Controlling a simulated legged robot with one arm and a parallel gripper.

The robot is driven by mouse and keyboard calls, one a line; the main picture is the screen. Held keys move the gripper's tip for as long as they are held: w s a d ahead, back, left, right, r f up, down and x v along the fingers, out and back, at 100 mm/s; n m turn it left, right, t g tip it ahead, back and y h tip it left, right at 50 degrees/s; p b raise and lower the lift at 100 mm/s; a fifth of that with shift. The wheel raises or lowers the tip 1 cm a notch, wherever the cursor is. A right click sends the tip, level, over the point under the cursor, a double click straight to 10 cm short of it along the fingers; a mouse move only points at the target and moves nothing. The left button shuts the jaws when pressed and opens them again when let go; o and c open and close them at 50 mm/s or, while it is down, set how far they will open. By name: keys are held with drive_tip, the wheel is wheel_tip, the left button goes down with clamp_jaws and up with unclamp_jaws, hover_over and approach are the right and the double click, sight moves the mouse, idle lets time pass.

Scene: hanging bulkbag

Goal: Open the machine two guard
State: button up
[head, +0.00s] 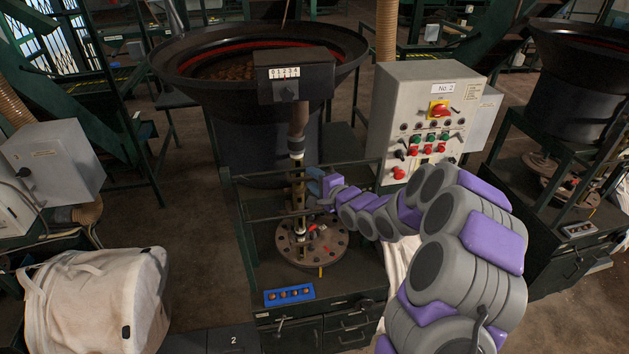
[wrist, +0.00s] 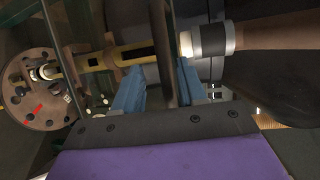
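Machine two stands in the middle of the head view, with a grey control box (head: 427,115) labelled "No. 2". Thin dark green guard rails (head: 242,220) run around its work area, above the round drilled plate (head: 290,247). My gripper (head: 322,186) is at the rails, near the central column. In the wrist view, my gripper's blue fingers (wrist: 160,88) are apart, with a dark guard bar (wrist: 160,40) passing between them. Whether either finger touches the bar is unclear. My arm hides the right part of the guard in the head view.
A large black bowl (head: 190,65) sits behind the work area. A blue tray (head: 289,295) with several small parts lies on the front ledge. A white bulk bag (head: 95,300) stands at the lower left. Another machine (head: 580,90) stands at the right.

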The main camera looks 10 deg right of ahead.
drive_tip(key=shift+s+d, duration=0.1)
drive_tip(key=shift+d, duration=0.05)
drive_tip(key=b+v, duration=0.2)
drive_tip(key=v, duration=1.5)
drive_tip(key=shift+f, duration=0.1)
drive_tip(key=s+f+n+g+h+b, duration=0.65)
drive_tip(key=s+f+g+b, duration=0.35)
drive_tip(key=f, duration=0.6)
drive_tip(key=s+a+f+n+g+b, duration=0.1)
drive_tip(key=s+a+n+g+b, duration=0.1)
drive_tip(key=s, duration=0.7)
drive_tip(key=s+a+f+n+g+b, duration=0.2)
drive_tip(key=s+b, duration=0.3)
drive_tip(key=s, duration=0.4)
drive_tip(key=s+a+f+n+g+b, duration=0.1)
drive_tip(key=s+a+n+g+b, duration=0.1)
drive_tip(key=s, duration=0.7)
drive_tip(key=shift+s+a+f+n+g+b, duration=0.2)
drive_tip(key=shift+a+n+g+b, duration=0.1)
drive_tip(key=shift+a+n+b, duration=0.7)
